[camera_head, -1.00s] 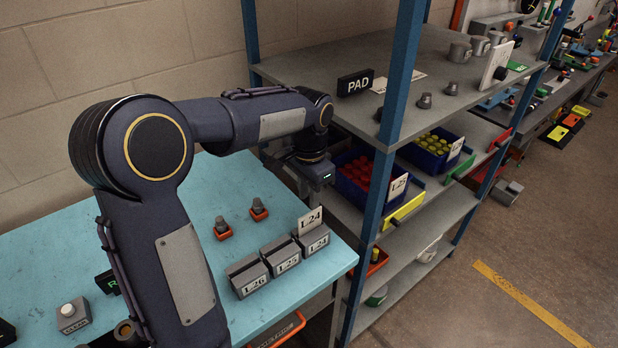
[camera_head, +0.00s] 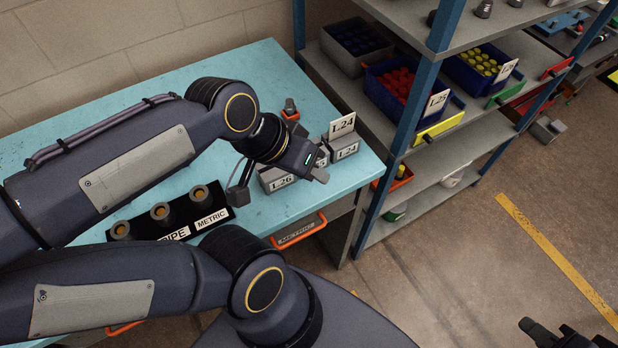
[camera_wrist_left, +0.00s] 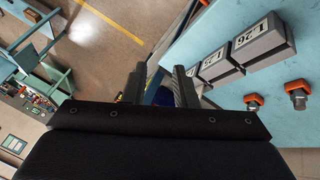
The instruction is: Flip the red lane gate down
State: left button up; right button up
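The red lane gate (camera_head: 557,69) is a small red bar at the front edge of the shelf's middle level, far right of the lanes. It is small here, and I cannot tell its exact angle. The green gate (camera_head: 505,93) and the yellow gate (camera_head: 439,127) are to its left. My left gripper (camera_head: 282,182) is over the blue table, by the grey labelled boxes, well left of the red gate. In the left wrist view its two fingers (camera_wrist_left: 160,88) are apart with nothing held. My right gripper (camera_head: 562,334) is partly in view at the bottom right; its fingers are unclear.
Grey boxes L.26 (camera_head: 276,181) and L.24 (camera_head: 343,148) stand at the table's right end. A blue shelf post (camera_head: 414,120) stands between the table and the lanes. Bins with red caps (camera_head: 397,83) and yellow caps (camera_head: 482,60) fill two lanes.

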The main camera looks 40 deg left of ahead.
aim_at(551, 71)
jog(key=i+l+u, duration=0.1)
jog(key=u, duration=0.25)
jog(key=i+l+u, duration=0.15)
jog(key=u, duration=0.2)
jog(key=i+l+u, duration=0.15)
jog(key=u, duration=0.2)
jog(key=i+l+u, duration=0.1)
jog(key=l, duration=0.35)
jog(key=i+l+u, duration=0.1)
jog(key=i+l, duration=0.15)
jog(key=l, duration=0.2)
jog(key=i+l+u, duration=0.1)
jog(key=l, duration=0.35)
jog(key=i+l+u, duration=0.15)
jog(key=l, duration=0.35)
jog(key=i+l+u, duration=0.1)
jog(key=l, duration=0.35)
jog(key=i+l, duration=0.1)
jog(key=l, duration=0.4)
jog(key=i+l, duration=0.1)
jog(key=l, duration=0.35)
